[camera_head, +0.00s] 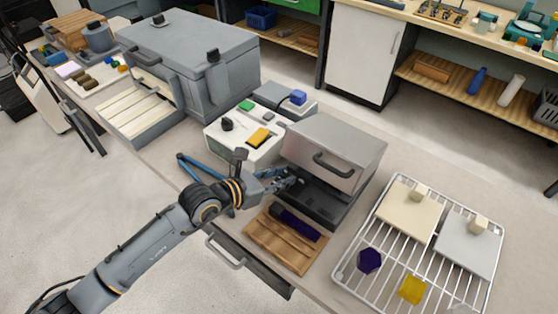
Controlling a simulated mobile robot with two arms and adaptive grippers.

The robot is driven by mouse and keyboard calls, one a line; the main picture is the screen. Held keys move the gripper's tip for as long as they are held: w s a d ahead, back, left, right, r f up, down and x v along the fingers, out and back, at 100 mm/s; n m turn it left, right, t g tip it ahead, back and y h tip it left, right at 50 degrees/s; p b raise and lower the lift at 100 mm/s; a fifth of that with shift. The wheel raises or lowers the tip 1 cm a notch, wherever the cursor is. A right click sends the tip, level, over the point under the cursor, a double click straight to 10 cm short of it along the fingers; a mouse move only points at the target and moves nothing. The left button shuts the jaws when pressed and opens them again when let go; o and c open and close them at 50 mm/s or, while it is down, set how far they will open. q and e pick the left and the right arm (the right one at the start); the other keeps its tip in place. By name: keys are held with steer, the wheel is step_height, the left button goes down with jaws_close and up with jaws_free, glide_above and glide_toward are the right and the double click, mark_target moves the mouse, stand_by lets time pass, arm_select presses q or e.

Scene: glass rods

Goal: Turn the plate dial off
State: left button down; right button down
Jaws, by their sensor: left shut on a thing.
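The dark plate unit (335,203) stands under a silver hood (338,148) with a black handle, near the middle of the bench. My left arm comes in from the lower left. My left gripper (288,180) is at the front left of the dark unit, its fingers shut on a small part that seems to be the plate dial. The fingers hide that part, so its setting cannot be told. My right gripper is not in view.
A white box (240,138) with a black knob, green and yellow parts stands behind my gripper. A wooden tray (262,240) with a dark purple rod lies in front. A wire rack (375,290) is at right, a large grey chest (225,75) at back left.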

arm_select(q)
steer(key=p, duration=0.1)
steer(key=n+t+y+p, duration=0.1)
steer(key=n, duration=0.1)
steer(key=shift+s+d+r+y+p, duration=0.1)
steer(key=shift+s+d+y+p, duration=0.2)
steer(key=shift+p, duration=0.1)
steer(key=shift+t+p, duration=0.3)
steer(key=shift+t, duration=0.2)
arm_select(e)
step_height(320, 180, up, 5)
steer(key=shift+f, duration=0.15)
arm_select(q)
steer(key=shift+a+n+y, duration=0.1)
steer(key=shift+n+y, duration=0.2)
steer(key=shift+y, duration=0.1)
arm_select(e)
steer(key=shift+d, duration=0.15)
arm_select(q)
steer(key=c, duration=1)
jaws_free()
steer(key=shift+c, duration=0.2)
steer(key=shift+w, duration=0.1)
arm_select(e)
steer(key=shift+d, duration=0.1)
